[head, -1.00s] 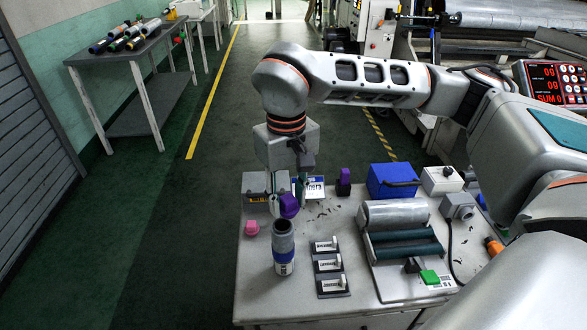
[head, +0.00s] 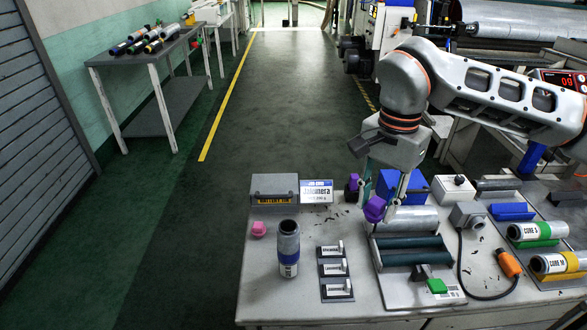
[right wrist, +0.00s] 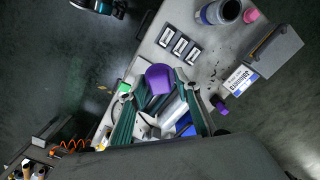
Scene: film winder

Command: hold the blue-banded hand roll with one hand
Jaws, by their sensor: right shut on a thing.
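The blue-banded hand roll (head: 288,250), a grey tube with a blue band and white label, stands upright on the table's left part, open end up. In the right wrist view the roll (right wrist: 222,11) shows at the top. My right gripper (head: 382,207) is to the right of the roll and apart from it, above the roller device. It is shut on a purple piece (head: 374,209), which shows between the fingers in the right wrist view (right wrist: 160,79). My left gripper is not in view.
A second purple piece (head: 354,183) stands behind. A pink piece (head: 258,229), grey box (head: 274,188) and label card (head: 316,192) are near the roll. Three label holders (head: 333,268) stand right of it. The roller device (head: 402,245) and banded cores (head: 536,232) lie farther right.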

